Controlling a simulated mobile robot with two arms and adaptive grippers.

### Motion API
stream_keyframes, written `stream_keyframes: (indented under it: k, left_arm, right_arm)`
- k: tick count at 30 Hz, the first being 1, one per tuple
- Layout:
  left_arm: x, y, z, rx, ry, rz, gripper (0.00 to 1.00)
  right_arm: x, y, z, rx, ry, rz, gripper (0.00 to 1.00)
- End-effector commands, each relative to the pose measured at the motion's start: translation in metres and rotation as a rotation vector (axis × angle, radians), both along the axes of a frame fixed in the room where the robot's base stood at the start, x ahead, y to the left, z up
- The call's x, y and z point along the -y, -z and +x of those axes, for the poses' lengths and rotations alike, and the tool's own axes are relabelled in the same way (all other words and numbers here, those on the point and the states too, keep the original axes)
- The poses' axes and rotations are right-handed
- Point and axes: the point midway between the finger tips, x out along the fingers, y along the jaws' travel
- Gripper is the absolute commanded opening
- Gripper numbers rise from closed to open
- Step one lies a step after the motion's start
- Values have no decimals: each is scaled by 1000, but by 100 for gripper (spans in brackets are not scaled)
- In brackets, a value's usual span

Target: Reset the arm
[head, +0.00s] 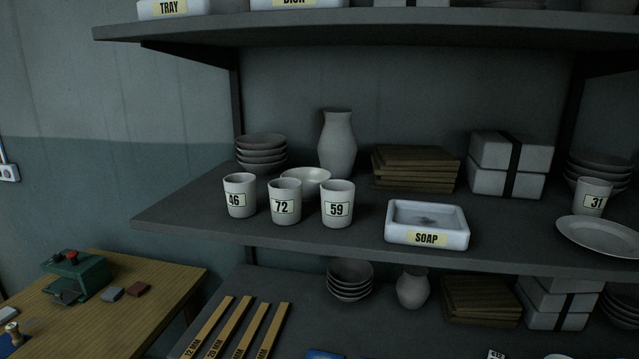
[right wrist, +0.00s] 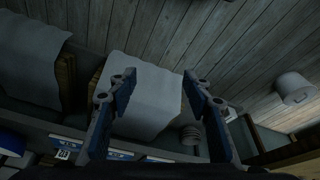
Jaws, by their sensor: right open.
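My right gripper (right wrist: 158,105) shows in the right wrist view, with its two blue fingers spread wide apart and nothing between them. Beyond the fingers is a pale cloth (right wrist: 148,92) draped over a wooden thing. I cannot tell how far it is from the fingertips. Neither gripper shows in the head view, and my left gripper is not seen in any frame.
The head view shows a middle shelf (head: 180,215) with cups numbered 46 (head: 239,196), 72 (head: 285,203) and 59 (head: 337,205), and a SOAP dish (head: 427,225). A wooden table (head: 165,285) stands lower left. A pale cylindrical container (right wrist: 294,88) is at right in the wrist view.

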Motion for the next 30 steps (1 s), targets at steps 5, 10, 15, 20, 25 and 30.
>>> stream_keyframes:
  k: [5, 10, 15, 20, 25, 30]
  left_arm:
    - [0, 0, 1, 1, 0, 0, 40]
    - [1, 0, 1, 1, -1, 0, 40]
    - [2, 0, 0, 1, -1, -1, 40]
    - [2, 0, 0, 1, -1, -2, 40]
    - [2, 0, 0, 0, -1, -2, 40]
    - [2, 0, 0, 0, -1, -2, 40]
  right_arm:
    - [-4, 30, 2, -25, -14, 3, 46]
    - [-5, 67, 8, -39, -14, 2, 46]
    - [-5, 113, 10, -58, -16, 1, 46]
    - [-6, 179, 3, -87, -20, -1, 46]
    - [-3, 256, -20, -120, -26, -5, 46]
    - [3, 323, -58, -153, -33, -8, 46]
